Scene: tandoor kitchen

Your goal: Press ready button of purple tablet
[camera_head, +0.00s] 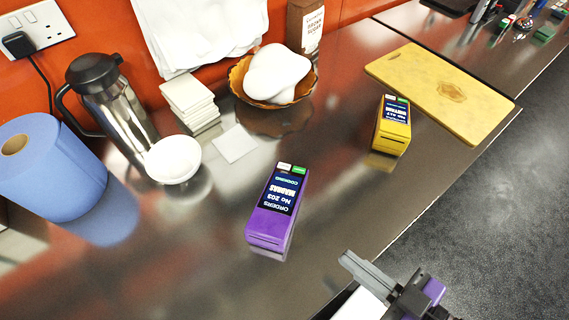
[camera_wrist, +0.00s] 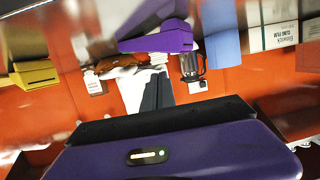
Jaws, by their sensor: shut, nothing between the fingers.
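The purple tablet (camera_head: 262,230) stands on the steel counter in the head view, its dark screen (camera_head: 281,193) showing an order text that includes "COOKING". At its far end are a white button (camera_head: 284,166) and a green button (camera_head: 299,170); I cannot read their labels. My gripper (camera_head: 347,257) is shut and empty at the lower right, near the counter's front edge, apart from the tablet and to its right and nearer side. The wrist view is upside down; the purple tablet (camera_wrist: 158,42) shows there beyond my dark fingers (camera_wrist: 157,88), its buttons not clear.
A yellow tablet (camera_head: 394,133) stands to the right, by a cutting board (camera_head: 440,88). A white bowl (camera_head: 173,160), steel flask (camera_head: 115,105), blue paper roll (camera_head: 50,175) and dough basket (camera_head: 240,83) stand behind and left. Counter between my gripper and the purple tablet is clear.

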